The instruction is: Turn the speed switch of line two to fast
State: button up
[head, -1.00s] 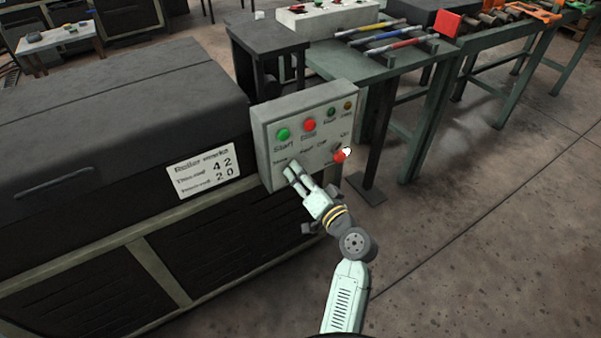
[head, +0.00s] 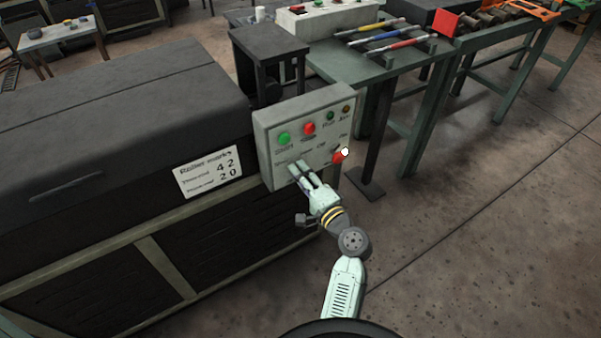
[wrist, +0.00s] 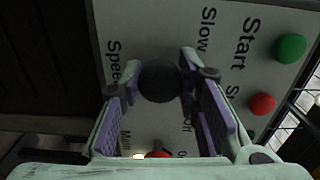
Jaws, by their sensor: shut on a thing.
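The grey control panel (head: 268,150) stands at the end of the dark machine, with a green Start button (head: 284,138) and a red button (head: 309,128) on it. My gripper (head: 298,168) is at the panel's lower left and hides the speed switch in the head view. In the wrist view the switch's dark round knob (wrist: 160,82) sits between the two finger pads of my gripper (wrist: 163,90), which is shut on it. "Slow" and "Speed" labels show beside it. The knob's pointer direction cannot be read, and a "Fast" label is not clearly visible.
A red main switch (head: 338,157) with a white spot beside it is at the panel's lower right, close to my gripper. A small dark stand (head: 268,42) is behind the panel. A green bench (head: 395,66) holds coloured rods. Open floor (head: 470,230) lies to the right.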

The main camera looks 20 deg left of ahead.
jog(key=shift+m, duration=0.3)
jog(key=o, duration=1.2)
jog(key=v, duration=0.7)
jog(key=shift+s+d, duration=0.15)
jog(key=shift+d, duration=0.05)
